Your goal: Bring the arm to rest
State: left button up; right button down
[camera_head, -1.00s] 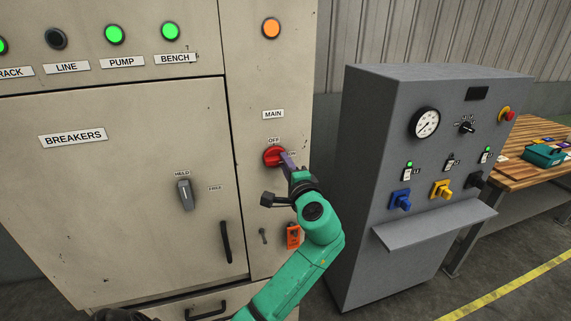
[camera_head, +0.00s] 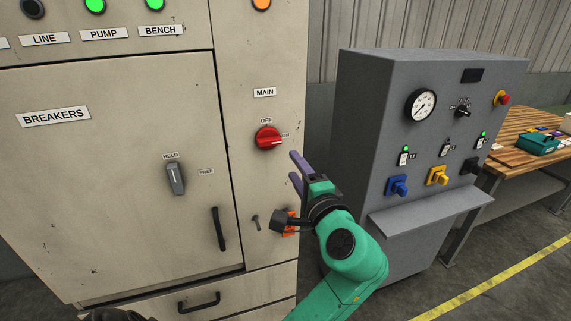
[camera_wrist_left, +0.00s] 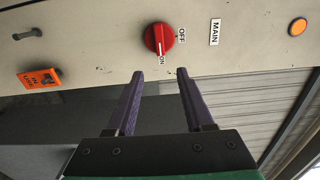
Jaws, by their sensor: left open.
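My left gripper (camera_head: 297,172) is open and empty, in front of the cabinet and a little right of and below the red MAIN knob (camera_head: 267,138). In the left wrist view its two purple fingers (camera_wrist_left: 158,72) stand apart, with the red knob (camera_wrist_left: 159,38) beyond them and clear of them. The knob's white mark points to ON. My left arm (camera_head: 352,258) comes up from the bottom of the head view. My right gripper is not in view.
The beige cabinet (camera_head: 110,190) has a grey HELD/FREE handle (camera_head: 175,178), and an orange tag (camera_head: 291,224) partly behind my wrist. A grey console (camera_head: 385,95) with a gauge and coloured knobs stands close on the right. A wooden bench (camera_head: 515,150) is beyond it.

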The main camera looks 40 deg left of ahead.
pick_arm(q)
jog(key=v, duration=0.2)
jog(key=shift+s+d, duration=0.25)
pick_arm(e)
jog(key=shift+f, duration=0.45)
